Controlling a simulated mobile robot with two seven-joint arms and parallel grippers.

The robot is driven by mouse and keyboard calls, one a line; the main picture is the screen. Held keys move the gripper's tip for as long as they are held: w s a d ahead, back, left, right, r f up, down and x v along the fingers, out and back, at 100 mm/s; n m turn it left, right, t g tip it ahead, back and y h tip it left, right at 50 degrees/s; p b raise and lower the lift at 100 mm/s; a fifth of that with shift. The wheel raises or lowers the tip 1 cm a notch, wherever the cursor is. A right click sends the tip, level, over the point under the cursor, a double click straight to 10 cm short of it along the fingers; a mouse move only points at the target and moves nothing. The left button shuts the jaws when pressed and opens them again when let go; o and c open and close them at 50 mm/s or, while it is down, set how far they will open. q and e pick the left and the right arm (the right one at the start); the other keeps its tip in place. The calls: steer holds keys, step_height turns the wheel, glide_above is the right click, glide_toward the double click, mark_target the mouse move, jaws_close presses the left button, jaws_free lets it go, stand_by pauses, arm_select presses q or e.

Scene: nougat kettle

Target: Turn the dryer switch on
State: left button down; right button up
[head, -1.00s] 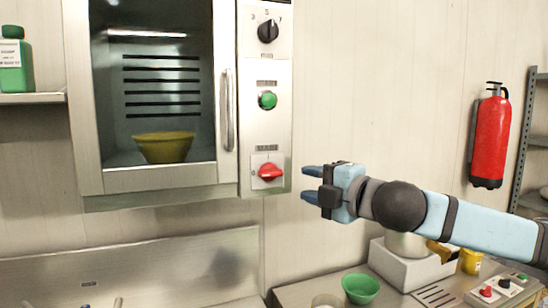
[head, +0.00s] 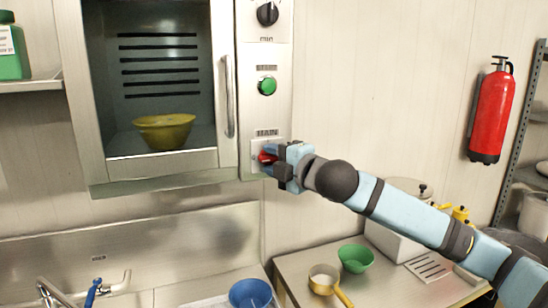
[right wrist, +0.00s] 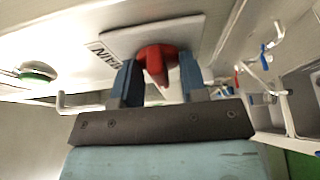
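The dryer (head: 219,165) is a wall-mounted metal cabinet with a glass door and a yellow bowl (head: 164,131) inside. Its control panel, to the right of the door, has a black dial (head: 267,13), a green button (head: 267,86) and a red rotary switch (head: 264,157) at the bottom. My right gripper (head: 272,163) is at the red switch. In the right wrist view the red switch (right wrist: 157,62) sits between the two blue fingers (right wrist: 160,80), with visible gaps on both sides. The fingers are apart. My left gripper is not in view.
A counter below right holds a green bowl (head: 356,258) and a yellow-handled pan (head: 324,280). A sink with a tap (head: 85,290) and a blue bowl (head: 250,293) are below the dryer. A red fire extinguisher (head: 490,112) hangs at right.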

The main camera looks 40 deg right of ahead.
steer(key=shift+c, duration=0.9)
jaws_close()
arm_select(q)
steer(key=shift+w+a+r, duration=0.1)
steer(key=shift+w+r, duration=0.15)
